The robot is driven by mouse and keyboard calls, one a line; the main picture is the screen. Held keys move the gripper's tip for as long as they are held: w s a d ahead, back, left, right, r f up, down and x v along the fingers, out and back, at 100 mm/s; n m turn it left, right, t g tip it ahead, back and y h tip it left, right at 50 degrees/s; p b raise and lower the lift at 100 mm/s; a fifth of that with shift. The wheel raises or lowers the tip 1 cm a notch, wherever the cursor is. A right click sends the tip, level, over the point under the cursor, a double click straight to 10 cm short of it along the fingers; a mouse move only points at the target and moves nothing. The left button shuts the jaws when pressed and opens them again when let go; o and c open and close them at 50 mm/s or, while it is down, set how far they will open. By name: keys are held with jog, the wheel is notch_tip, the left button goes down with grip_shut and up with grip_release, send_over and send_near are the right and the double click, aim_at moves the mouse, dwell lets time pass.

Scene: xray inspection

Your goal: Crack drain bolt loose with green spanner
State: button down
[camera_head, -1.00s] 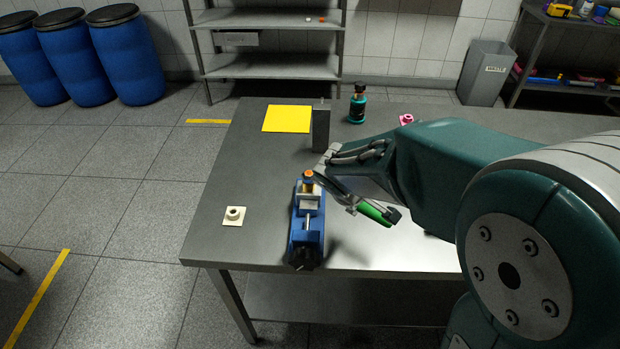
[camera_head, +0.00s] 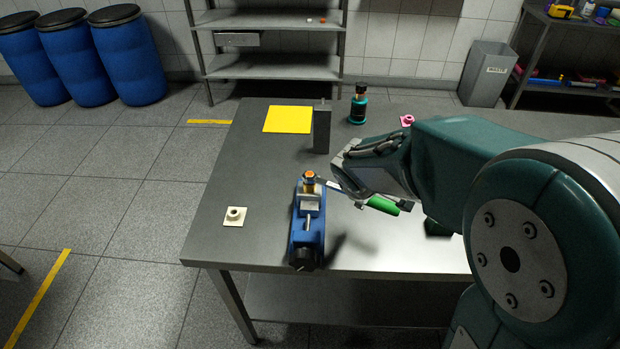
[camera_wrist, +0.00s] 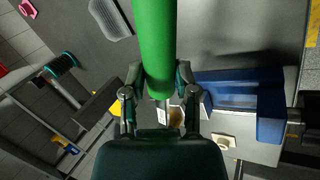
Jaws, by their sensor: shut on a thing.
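The green spanner (camera_head: 382,205) is held in my gripper (camera_head: 356,203), just right of the blue vise (camera_head: 306,236). Its green handle (camera_wrist: 154,45) runs up through the wrist view between the two fingers of my gripper (camera_wrist: 160,88), which are shut on it. The metal shank points left toward the orange-topped drain bolt (camera_head: 310,176), which stands at the far end of the vise. In the wrist view, the bolt (camera_wrist: 176,117) is partly hidden behind the fingers. I cannot tell whether the spanner's jaw is seated on it.
A dark upright block (camera_head: 322,130) stands behind the vise, near a yellow sheet (camera_head: 288,119). A white square fitting (camera_head: 235,216) lies left of the vise. The table (camera_head: 250,180) is clear around it.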

jog(key=shift+w+d+r+n, duration=0.1)
jog(key=shift+w+n, duration=0.2)
jog(key=shift+w, duration=0.1)
jog(key=shift+s, duration=0.15)
jog(key=shift+s+r, duration=0.1)
jog(key=shift+r, duration=0.25)
dwell(0.7)
jog(key=shift+r, duration=0.8)
dwell(1.3)
jog(key=shift+r, duration=2)
